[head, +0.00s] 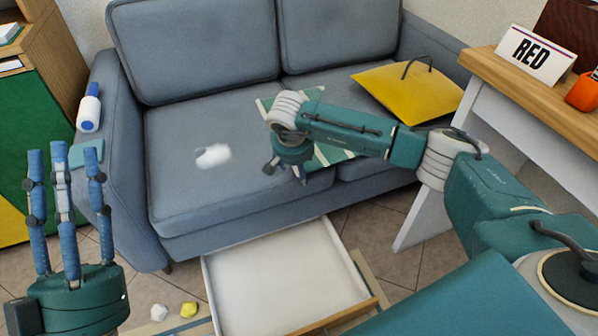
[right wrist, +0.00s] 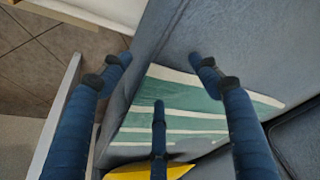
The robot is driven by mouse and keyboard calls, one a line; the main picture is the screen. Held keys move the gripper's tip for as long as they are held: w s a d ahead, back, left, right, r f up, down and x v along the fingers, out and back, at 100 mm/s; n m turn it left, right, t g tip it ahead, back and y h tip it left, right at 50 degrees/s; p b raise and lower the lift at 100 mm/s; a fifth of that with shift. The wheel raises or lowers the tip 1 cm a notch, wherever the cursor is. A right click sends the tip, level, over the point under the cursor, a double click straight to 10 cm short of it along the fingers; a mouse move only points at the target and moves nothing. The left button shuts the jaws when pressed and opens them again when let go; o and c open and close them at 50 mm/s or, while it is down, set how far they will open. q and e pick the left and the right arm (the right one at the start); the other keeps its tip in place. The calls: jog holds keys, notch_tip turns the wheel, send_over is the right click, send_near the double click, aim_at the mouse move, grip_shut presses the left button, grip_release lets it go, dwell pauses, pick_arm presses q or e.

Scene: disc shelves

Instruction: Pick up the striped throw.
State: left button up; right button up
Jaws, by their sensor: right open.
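The striped throw (head: 328,152), green with white stripes, lies flat on the grey sofa seat. My right arm hides part of it in the head view. In the right wrist view the throw (right wrist: 190,98) lies beneath my right gripper (right wrist: 157,72), whose fingers are spread with nothing between them. In the head view the right gripper (head: 286,172) points down at the throw's left front part; I cannot tell whether it touches. My left gripper (head: 64,165) is at the far left, fingers up, apart and empty.
A yellow bag (head: 408,92) with a dark handle lies right of the throw. A white open drawer or tray (head: 285,275) sits before the sofa. A white patch (head: 213,155) is on the seat. A table (head: 540,95) is at right.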

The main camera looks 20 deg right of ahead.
jog(key=shift+c, duration=1.5)
pick_arm(q)
jog(key=shift+r, duration=0.3)
pick_arm(e)
jog(key=shift+s+d+f, duration=0.1)
jog(key=c, duration=0.7)
